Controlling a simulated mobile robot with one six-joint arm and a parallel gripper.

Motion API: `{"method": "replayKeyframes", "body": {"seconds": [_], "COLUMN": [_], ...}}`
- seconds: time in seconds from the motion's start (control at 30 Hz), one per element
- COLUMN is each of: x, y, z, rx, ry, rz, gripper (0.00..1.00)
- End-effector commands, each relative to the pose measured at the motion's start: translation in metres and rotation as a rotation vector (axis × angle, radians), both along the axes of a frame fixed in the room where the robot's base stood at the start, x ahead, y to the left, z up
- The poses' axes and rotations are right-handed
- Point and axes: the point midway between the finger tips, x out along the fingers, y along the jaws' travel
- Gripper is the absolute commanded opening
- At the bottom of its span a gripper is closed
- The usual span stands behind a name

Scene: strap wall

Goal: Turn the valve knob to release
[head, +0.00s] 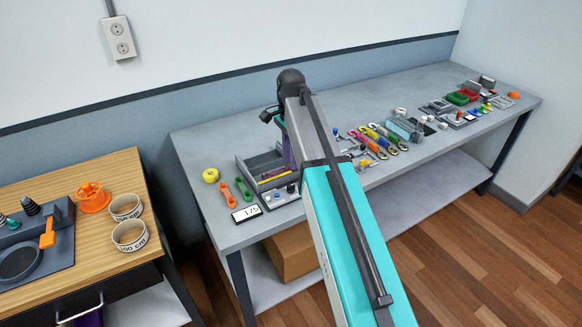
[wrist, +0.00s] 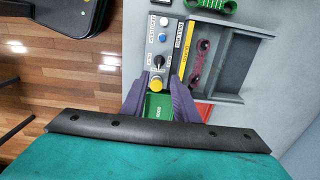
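A narrow grey control panel (wrist: 152,42) lies on the grey bench in the wrist view. It bears a white button (wrist: 164,21), a blue button (wrist: 162,36), a black knob with a light pointer (wrist: 159,62) and a yellow round knob (wrist: 156,84). The labels are too small to read, so I cannot tell which is the valve knob. My gripper (wrist: 158,78) has purple fingers spread apart, one on each side of the yellow knob, with no visible contact. A green labelled part (wrist: 157,105) shows between the fingers. In the head view my arm partly hides this area.
A grey tray (wrist: 235,62) stands right of the panel, with a yellow label strip along its edge. In the head view, a "1/5" display (head: 247,214) is at the bench's front left. Coloured carabiners (head: 378,140) lie right of my arm. A wooden table (head: 90,185) is left.

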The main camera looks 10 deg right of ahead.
Motion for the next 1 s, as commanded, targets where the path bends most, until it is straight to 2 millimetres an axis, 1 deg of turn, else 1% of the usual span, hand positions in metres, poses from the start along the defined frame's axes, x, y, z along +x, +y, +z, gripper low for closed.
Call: {"method": "replayKeyframes", "body": {"seconds": [0.1, 0.2, 0.4, 1.0], "x": [0.002, 0.001, 0.001, 0.0], "y": [0.0, 0.0, 0.0, 0.0], "z": [0.013, 0.023, 0.034, 0.035], "rx": [0.001, 0.0, 0.001, 0.0], "ry": [-0.002, -0.001, -0.002, -0.001], "rz": [0.0, 0.0, 0.0, 0.0], "gripper": [0.27, 0.27, 0.27, 0.27]}}
